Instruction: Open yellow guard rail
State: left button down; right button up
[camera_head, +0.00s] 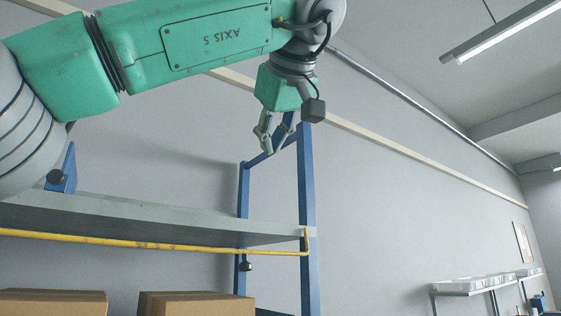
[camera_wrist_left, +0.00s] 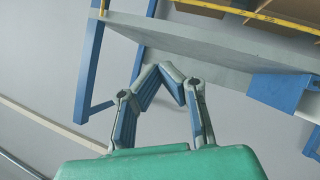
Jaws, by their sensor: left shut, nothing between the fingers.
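The yellow guard rail (camera_head: 150,243) is a thin bar along the front edge of the grey shelf, with a bent-up end near the blue post at right. In the left wrist view the guard rail (camera_wrist_left: 265,17) crosses the top right. My left gripper (camera_head: 268,146) is shut and empty, pointing down, above the shelf's level near the blue post. Its fingers meet in the left wrist view (camera_wrist_left: 164,72), where the shelf lies behind them. The gripper is apart from the rail. My right gripper is in neither view.
The grey shelf (camera_head: 150,215) stands on blue posts (camera_head: 307,180). Cardboard boxes (camera_head: 195,303) sit below the rail. A low rack with pale trays (camera_head: 475,284) stands far right. The space right of the post is clear.

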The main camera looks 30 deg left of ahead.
pick_arm(q)
jog(key=w+a+f, duration=0.5)
jog(key=w+f, duration=0.2)
jog(key=shift+w+a+f+b, duration=0.15)
jog(key=shift+w+b, duration=0.05)
jog(key=shift+b, duration=0.2)
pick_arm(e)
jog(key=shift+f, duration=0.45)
pick_arm(q)
jog(key=shift+a, duration=0.3)
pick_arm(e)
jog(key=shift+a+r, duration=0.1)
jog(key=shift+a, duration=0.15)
